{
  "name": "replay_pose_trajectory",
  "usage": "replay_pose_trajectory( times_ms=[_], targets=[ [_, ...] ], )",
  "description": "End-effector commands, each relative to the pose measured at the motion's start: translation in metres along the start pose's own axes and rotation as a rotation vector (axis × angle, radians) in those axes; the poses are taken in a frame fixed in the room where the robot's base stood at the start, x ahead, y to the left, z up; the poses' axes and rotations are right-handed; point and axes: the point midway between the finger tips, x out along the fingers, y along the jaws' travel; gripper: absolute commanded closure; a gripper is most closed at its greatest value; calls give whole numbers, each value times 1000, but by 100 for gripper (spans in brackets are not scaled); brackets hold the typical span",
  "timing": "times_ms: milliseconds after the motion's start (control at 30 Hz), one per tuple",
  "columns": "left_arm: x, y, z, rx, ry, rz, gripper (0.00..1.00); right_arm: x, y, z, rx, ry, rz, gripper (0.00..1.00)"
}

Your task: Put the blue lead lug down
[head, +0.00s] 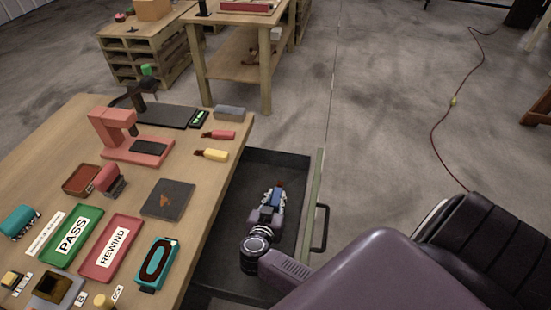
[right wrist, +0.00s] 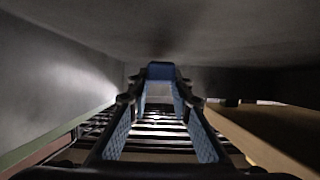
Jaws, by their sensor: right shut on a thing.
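My right gripper (head: 275,194) reaches down into the open dark drawer (head: 303,166) beside the workbench. Its blue-padded fingers converge in the right wrist view (right wrist: 160,92) and are shut on a small blue piece (right wrist: 160,70), which I take to be the blue lead lug. In the head view the lug cannot be told apart from the fingers. A small reddish-brown spot shows at the fingertips there. I cannot tell whether the lug touches the drawer floor. My left gripper is not in view.
The workbench (head: 215,143) carries a green PASS tray (head: 70,236), a red REWIND tray (head: 110,248), a teal-framed part (head: 157,263), a dark square plate (head: 168,199) and a pink press (head: 128,137). The drawer's green front with its handle (head: 321,228) stands right of my gripper.

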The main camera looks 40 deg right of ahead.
Motion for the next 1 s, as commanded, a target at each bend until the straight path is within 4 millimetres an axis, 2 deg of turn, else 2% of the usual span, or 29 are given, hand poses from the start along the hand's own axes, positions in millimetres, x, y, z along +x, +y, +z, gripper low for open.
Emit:
replay_pose_trajectory(
  times_ms=[33, 133, 500, 533, 667, 1000],
  targets=[
    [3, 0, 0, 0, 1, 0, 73, 4, 0, 8, -4, 1, 0, 100],
    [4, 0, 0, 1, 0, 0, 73, 6, 0, 14, -1, 1, 0, 100],
    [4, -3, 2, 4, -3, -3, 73, 7, 0, 17, 1, 0, 0, 100],
    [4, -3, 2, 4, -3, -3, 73, 7, 0, 17, 1, 0, -1, 78],
    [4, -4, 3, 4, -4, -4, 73, 7, 0, 17, 1, 0, -1, 64],
    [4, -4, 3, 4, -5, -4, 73, 6, 0, 14, 1, 1, -1, 63]
  ],
)
